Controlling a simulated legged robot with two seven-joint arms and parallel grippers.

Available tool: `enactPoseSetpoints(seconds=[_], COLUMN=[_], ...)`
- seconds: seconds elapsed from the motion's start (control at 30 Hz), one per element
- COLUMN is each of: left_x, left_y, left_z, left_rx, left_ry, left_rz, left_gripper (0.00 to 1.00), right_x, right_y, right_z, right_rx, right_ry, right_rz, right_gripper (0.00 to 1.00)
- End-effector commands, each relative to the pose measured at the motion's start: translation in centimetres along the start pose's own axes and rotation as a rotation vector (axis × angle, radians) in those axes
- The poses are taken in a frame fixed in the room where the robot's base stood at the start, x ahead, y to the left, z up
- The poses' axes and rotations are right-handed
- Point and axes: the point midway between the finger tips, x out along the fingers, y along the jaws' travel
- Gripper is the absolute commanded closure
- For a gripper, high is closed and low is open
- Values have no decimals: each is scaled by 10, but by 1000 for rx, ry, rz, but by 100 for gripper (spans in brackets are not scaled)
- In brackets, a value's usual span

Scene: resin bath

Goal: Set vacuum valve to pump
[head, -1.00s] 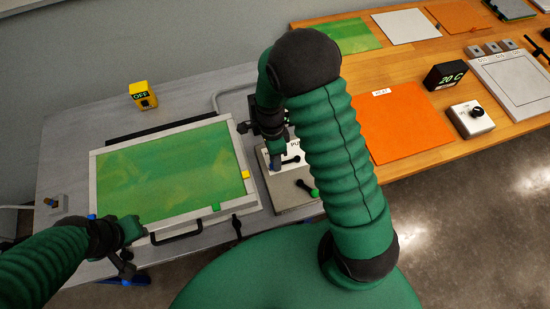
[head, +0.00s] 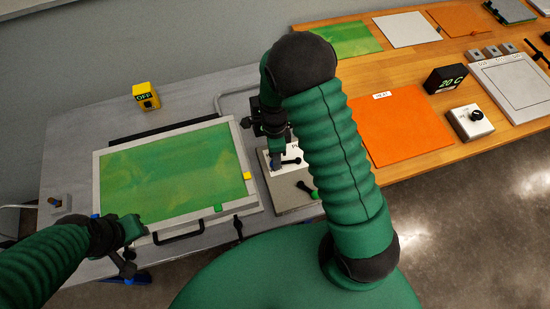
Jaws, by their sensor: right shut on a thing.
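The vacuum valve panel (head: 283,192) is a pale plate on a grey box, to the right of the framed green panel. A black-handled lever (head: 292,161) sits on its upper part, and a second lever with a green end (head: 314,195) sits lower right. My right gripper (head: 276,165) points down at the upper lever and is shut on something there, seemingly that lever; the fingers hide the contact. The panel's lettering is mostly hidden by my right arm. My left gripper (head: 132,232) is at the front left corner of the framed panel; its fingers are not clear.
The framed green panel (head: 97,185) lies on the grey table with a front handle (head: 180,238). A yellow OFF box (head: 146,96) stands behind it. An orange sheet (head: 400,125), a 20 C display (head: 446,79) and a knob box (head: 470,122) are on the wooden table at right.

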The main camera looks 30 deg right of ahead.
Motion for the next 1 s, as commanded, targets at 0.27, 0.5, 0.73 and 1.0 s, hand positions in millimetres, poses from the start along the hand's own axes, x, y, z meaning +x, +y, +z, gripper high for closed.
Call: enactPoseSetpoints(seconds=[0.27, 0.5, 0.73, 1.0], left_x=[-24, -39, -52, -66], left_y=[0, 0, 0, 0], left_z=[-6, -9, -12, -16], left_rx=[0, 0, 0, 0], left_ry=[0, 0, 0, 0], left_rz=[0, 0, 0, 0], left_gripper=[67, 67, 67, 67], right_x=[-8, -10, -12, -13], right_y=[-16, -30, -40, -50], right_z=[-8, -14, -23, -36], right_rx=[238, 463, 678, 929], right_ry=[-41, -86, -128, -178], right_rz=[-2, -2, -1, 1], right_gripper=[100, 100, 100, 100])
